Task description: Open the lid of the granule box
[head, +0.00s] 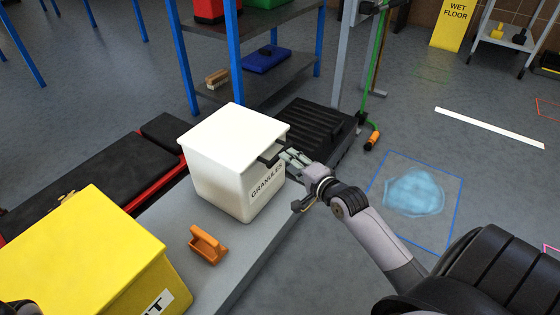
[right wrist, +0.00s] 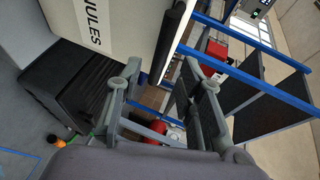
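The white granule box (head: 222,180) stands on a grey bench, with "GRANULES" on its right-hand face. Its white lid (head: 235,135) lies flat and shut on top. A dark handle (head: 268,161) sticks out at the lid's right edge; a dark bar shows along the box in the right wrist view (right wrist: 176,32). My right gripper (head: 285,157) is beside this handle, at the box's right side. In the right wrist view its two fingers (right wrist: 162,72) are spread apart with nothing seen between them, the bar just beyond the tips.
A yellow box (head: 85,250) and an orange handled tool (head: 207,245) are on the bench near the granule box. A blue-framed shelf (head: 185,55) stands behind. A blue-outlined floor square with a pale puddle (head: 414,192) lies to the right.

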